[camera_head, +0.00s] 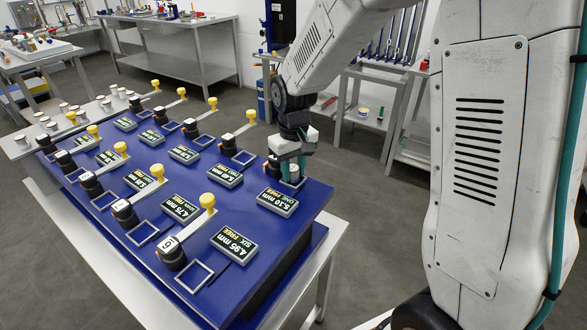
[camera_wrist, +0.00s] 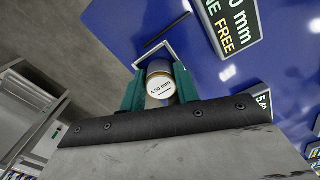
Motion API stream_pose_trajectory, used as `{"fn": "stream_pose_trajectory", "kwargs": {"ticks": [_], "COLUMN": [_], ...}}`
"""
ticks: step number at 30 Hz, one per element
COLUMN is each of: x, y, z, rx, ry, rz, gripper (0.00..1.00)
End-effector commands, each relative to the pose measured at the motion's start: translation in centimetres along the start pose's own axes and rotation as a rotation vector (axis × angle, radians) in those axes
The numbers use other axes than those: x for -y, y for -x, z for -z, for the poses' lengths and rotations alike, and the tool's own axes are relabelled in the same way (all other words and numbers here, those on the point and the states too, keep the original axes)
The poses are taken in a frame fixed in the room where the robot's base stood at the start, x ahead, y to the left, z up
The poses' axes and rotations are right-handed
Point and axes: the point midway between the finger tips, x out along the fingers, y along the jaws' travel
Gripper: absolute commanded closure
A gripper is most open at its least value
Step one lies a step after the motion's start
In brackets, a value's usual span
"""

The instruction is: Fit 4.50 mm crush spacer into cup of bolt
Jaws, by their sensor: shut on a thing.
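My gripper (camera_head: 292,168) is shut on the 4.50 mm crush spacer at the right end of the blue board. Bolts with dark cups and pale levers with yellow knobs stand in rows, such as one (camera_head: 172,254) marked 6. I cannot tell which bolt is meant.
The blue board (camera_head: 262,268) carries display plates, such as 5.10 mm (camera_head: 277,202) and 4.95 mm (camera_head: 234,245), and square frames. Several loose pale spacers (camera_head: 44,121) stand on the bench at left. Other benches (camera_head: 190,50) are behind. Open floor (camera_head: 345,165) lies right of the board.

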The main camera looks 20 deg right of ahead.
Motion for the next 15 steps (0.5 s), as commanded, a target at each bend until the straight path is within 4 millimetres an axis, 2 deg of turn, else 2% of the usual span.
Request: {"fn": "stream_pose_trajectory", "kwargs": {"ticks": [3,4,6,15], "x": [0.0,0.0,0.0,0.0], "y": [0.08,0.07,0.07,0.2], "z": [0.03,0.02,0.02,0.04], "rx": [-0.001,-0.001,-0.001,-0.001], "ry": [0.0,0.0,0.0,0.0], "rz": [0.0,0.0,0.0,0.0], "gripper": [0.93,0.66,0.47,0.47]}}
